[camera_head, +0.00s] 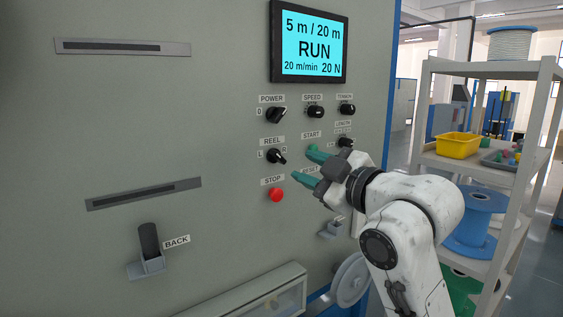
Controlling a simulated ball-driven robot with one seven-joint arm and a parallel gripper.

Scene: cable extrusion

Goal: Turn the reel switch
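The reel switch (277,157) is a black rotary knob on the grey machine panel, under a REEL label with L at its left and R at its right. Its pointer slants toward the lower right, on the R side. My gripper (301,164) has green fingertips and is open, with a gap between the two fingers. It is just right of the reel switch, and the fingers point left toward it. No contact with the switch can be made out. My gripper covers part of the START button area and the labels below it.
The screen (309,42) reads RUN, 5 m / 20 m. Nearby are the POWER knob (277,115), SPEED knob (316,112), another knob (347,109) and red STOP button (276,195). A BACK handle (149,243) juts out lower left. A shelf (488,67) stands right.

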